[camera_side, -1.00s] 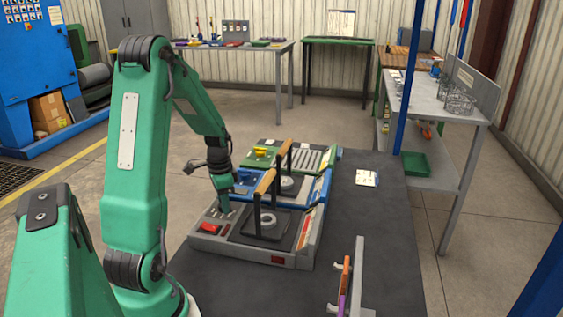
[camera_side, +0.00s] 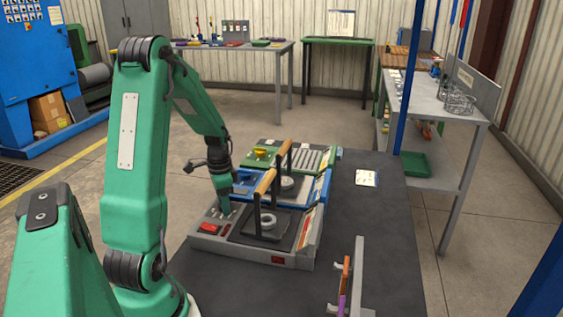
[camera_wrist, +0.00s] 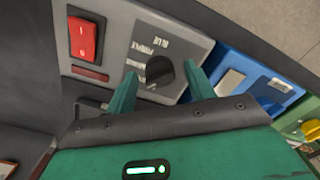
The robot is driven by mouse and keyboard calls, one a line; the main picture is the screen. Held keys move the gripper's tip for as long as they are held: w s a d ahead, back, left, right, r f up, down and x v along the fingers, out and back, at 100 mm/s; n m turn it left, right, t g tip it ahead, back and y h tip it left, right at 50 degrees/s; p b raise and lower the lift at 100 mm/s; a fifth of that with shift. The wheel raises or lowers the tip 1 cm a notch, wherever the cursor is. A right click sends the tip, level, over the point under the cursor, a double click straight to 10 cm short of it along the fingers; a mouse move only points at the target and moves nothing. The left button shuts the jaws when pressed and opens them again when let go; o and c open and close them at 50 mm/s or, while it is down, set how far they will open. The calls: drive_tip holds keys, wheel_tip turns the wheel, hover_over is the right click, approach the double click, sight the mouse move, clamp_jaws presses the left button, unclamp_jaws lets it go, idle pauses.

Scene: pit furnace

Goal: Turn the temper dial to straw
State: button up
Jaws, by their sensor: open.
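The temper dial (camera_wrist: 159,71) is a round dark knob on the grey unit's panel (camera_wrist: 190,45). In the wrist view its printed labels appear upside down; PURPLE and BLUE can be made out, and others are partly hidden. My gripper (camera_wrist: 158,80) is open, with one green finger on each side of the dial. I cannot tell whether either finger touches it. In the side view my gripper (camera_side: 224,210) points down over the left part of the grey unit (camera_side: 290,262), and the dial is hidden there.
A red rocker switch (camera_wrist: 86,40) is beside the dial, and also shows in the side view (camera_side: 209,227). A blue unit (camera_wrist: 240,70) and a green unit (camera_side: 262,142) stand behind. Upright handles (camera_side: 264,184) rise to the right of my gripper.

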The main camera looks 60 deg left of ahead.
drive_tip(key=shift+r, duration=0.15)
drive_tip(key=shift+r, duration=3.75)
drive_tip(key=shift+w+d+r, duration=0.15)
drive_tip(key=shift+d+r, duration=0.2)
drive_tip(key=shift+d, duration=0.05)
drive_tip(key=s+d+r+t, duration=0.1)
drive_tip(key=d+r+t, duration=0.1)
drive_tip(key=d, duration=0.7)
drive_tip(key=s+d+r+n+t, duration=0.1)
drive_tip(key=d+r, duration=0.4)
drive_tip(key=d, duration=0.4)
drive_tip(key=s+d+r+n+t, duration=0.1)
drive_tip(key=s+d+r+t, duration=0.1)
drive_tip(key=d, duration=0.7)
drive_tip(key=shift+r+t, duration=0.3)
drive_tip(key=shift+r, duration=0.6)
